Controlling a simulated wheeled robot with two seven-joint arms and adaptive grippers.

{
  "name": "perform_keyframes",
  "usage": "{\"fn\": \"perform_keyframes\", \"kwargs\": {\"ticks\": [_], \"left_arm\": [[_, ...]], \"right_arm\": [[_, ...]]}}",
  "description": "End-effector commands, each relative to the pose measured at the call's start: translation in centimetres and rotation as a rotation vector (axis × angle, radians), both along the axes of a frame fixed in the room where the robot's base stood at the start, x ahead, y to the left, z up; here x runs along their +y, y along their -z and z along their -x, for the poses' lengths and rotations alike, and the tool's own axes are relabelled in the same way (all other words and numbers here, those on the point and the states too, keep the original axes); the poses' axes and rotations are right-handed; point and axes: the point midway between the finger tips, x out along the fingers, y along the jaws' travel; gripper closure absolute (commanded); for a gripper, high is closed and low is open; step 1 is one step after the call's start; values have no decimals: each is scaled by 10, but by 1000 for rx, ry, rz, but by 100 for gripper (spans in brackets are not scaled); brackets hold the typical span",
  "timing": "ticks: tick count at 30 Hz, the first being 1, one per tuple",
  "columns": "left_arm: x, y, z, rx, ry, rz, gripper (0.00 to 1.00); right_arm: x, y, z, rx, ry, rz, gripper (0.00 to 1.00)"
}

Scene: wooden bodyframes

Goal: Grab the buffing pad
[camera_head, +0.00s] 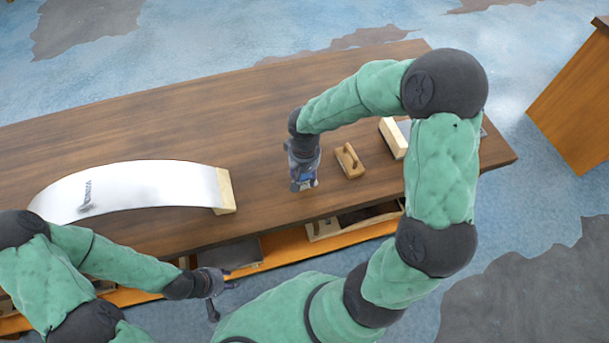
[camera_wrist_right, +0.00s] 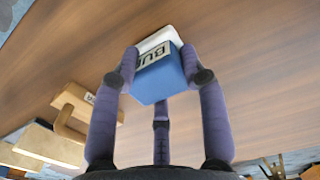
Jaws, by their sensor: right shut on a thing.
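The buffing pad (camera_wrist_right: 158,75) is a small block with a blue body, a white layer and a label beginning "BU". In the right wrist view it sits between the fingers of my right gripper (camera_wrist_right: 158,78), which is shut on it. In the head view my right gripper (camera_head: 304,180) points down at the table, and the pad is mostly hidden by it. I cannot tell whether the pad touches the tabletop. My left gripper (camera_head: 218,290) is in front of the table's near edge, away from the pad; its fingers look spread and empty.
The wooden table (camera_head: 130,135) has a curved white panel (camera_head: 130,185) on wooden supports at left. A small wooden block with a handle (camera_head: 349,161) lies right of my right gripper, and a larger pale block (camera_head: 394,137) lies beyond it. A lower shelf (camera_head: 285,245) holds trays.

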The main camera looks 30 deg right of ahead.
Motion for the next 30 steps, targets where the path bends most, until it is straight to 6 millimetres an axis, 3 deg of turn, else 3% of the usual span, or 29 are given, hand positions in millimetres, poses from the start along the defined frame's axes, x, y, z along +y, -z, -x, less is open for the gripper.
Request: {"fn": "perform_keyframes", "kwargs": {"ticks": [4, 13, 21, 30], "left_arm": [[0, -14, 0, 0, 0, 0, 60], [0, -37, 0, 0, 0, 0, 60], [0, -47, 0, 0, 0, 0, 60], [0, -54, 0, 0, 0, 0, 60]], "right_arm": [[0, -26, -1, -3, 0, 1, 89], [10, -88, 51, -6, -1, 0, 89], [20, -107, 104, -3, 0, 0, 89], [26, -119, 133, -2, 0, 0, 89]]}}
